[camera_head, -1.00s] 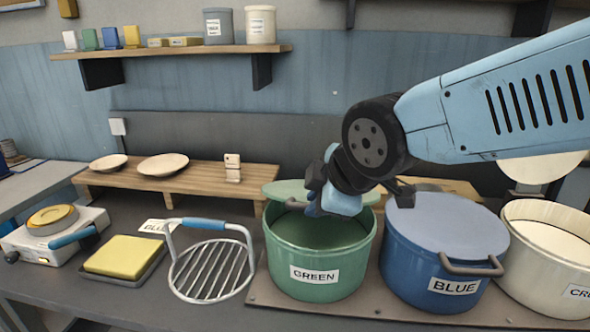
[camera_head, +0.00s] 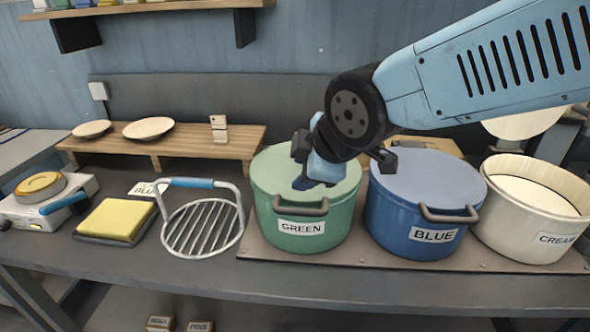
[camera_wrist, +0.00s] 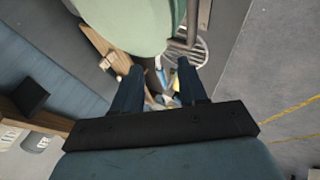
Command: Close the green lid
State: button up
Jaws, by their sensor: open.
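The green pot (camera_head: 300,231) stands on the counter with a label reading GREEN. Its green lid (camera_head: 285,178) lies flat across the top of the pot, with a dark handle at the front rim. My gripper (camera_head: 312,184) is just above the lid, pointing down, and partly hides it; I cannot tell whether it touches. In the wrist view, the lid (camera_wrist: 130,22) fills the top middle, beyond my two spread, empty fingers (camera_wrist: 158,76).
A blue pot (camera_head: 415,230) with its lid on stands close at the right, then an open cream pot (camera_head: 525,235). At the left are a wire rack (camera_head: 205,228) with a blue handle and a yellow sponge (camera_head: 116,219). A wooden shelf (camera_head: 190,142) stands behind.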

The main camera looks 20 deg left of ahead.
jog(key=v, duration=1.3)
jog(key=shift+r, duration=0.15)
jog(key=shift+d, duration=0.15)
jog(key=w+d+f+m+h, duration=0.1)
jog(key=w+d+m, duration=0.2)
jog(key=d+m, duration=0.15)
jog(key=w+d+f+m+t+h, duration=0.1)
jog(key=w+d+m, duration=0.15)
jog(key=d, duration=0.35)
jog(key=w+d+f+m+h, duration=0.1)
jog(key=w+d+m, duration=0.1)
jog(key=d+m, duration=0.25)
jog(key=s+d+f+m+h, duration=0.1)
jog(key=d+f+m, duration=0.1)
jog(key=d+m, duration=0.3)
jog(key=s+d+f+m+h, duration=0.1)
jog(key=d+m, duration=0.4)
jog(key=d, duration=0.6)
jog(key=shift+d+f+m+g+h, duration=0.15)
jog(key=shift+f+m+g+h, duration=0.2)
jog(key=shift+h, duration=0.25)
